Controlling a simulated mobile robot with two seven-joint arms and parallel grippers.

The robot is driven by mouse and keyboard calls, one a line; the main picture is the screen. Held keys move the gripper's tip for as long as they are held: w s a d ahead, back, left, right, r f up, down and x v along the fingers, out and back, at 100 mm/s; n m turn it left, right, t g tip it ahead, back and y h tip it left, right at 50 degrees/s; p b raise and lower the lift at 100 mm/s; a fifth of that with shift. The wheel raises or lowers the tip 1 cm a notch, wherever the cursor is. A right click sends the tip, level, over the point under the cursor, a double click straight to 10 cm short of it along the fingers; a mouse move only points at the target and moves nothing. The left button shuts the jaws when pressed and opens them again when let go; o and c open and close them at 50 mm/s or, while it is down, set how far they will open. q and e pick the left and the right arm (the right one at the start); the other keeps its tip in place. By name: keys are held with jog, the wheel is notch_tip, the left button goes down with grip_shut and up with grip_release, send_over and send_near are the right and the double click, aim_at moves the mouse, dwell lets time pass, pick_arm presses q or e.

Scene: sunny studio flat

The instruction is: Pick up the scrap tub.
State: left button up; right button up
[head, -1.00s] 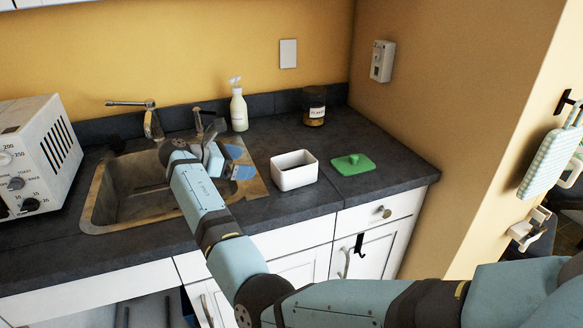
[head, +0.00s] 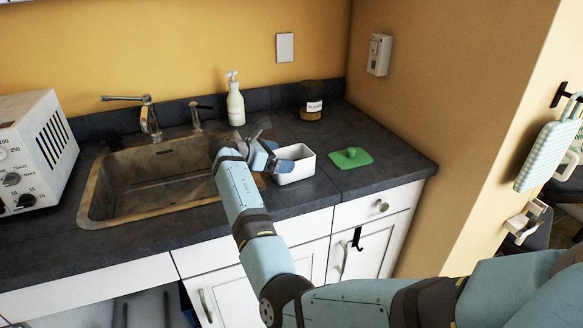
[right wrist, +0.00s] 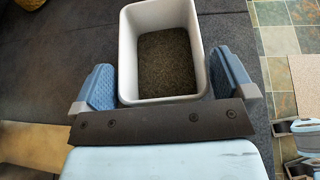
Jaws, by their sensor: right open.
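The scrap tub is a white, open, rectangular tub (head: 296,172) on the dark counter, right of the sink. In the right wrist view the tub (right wrist: 126,50) has dark, grainy matter at its bottom. My right gripper (head: 278,160) is at the tub's left side in the head view. In the right wrist view the open right gripper (right wrist: 160,85) has one blue finger on each side of the tub's near end. A narrow gap shows at the left finger; the right finger is very close to the wall, and contact is unclear. My left gripper is not in view.
A green lid with a knob (head: 350,157) lies right of the tub. A white pump bottle (head: 236,105) and a dark labelled jar (head: 312,103) stand behind. The sink (head: 150,185) and a white toaster oven (head: 35,150) are to the left.

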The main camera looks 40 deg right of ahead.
jog(key=shift+x, duration=0.8)
jog(key=shift+a, duration=0.1)
jog(key=c, duration=0.7)
jog(key=shift+r, duration=0.1)
